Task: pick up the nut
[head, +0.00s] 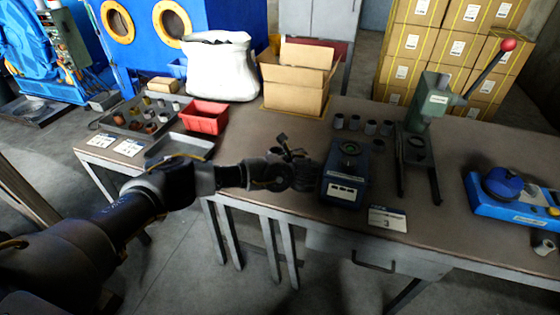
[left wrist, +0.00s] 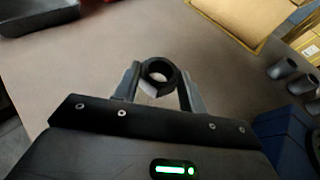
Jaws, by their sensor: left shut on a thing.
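In the left wrist view a dark ring-shaped nut (left wrist: 146,74) sits between the two grey fingers of my left gripper (left wrist: 160,82). The fingers press on it from both sides and its round hole faces the camera. In the head view my left gripper (head: 290,158) is over the table, just left of the blue box-shaped device (head: 344,173). My right gripper is in neither view.
The table (head: 265,130) carries a red bin (head: 207,116), an open cardboard box (head: 296,95) and a grey tray (head: 180,146). Several small cylinders (head: 354,123) stand behind the blue device. A green lever press (head: 430,103) is right of it. Bare tabletop lies around the gripper's left and back.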

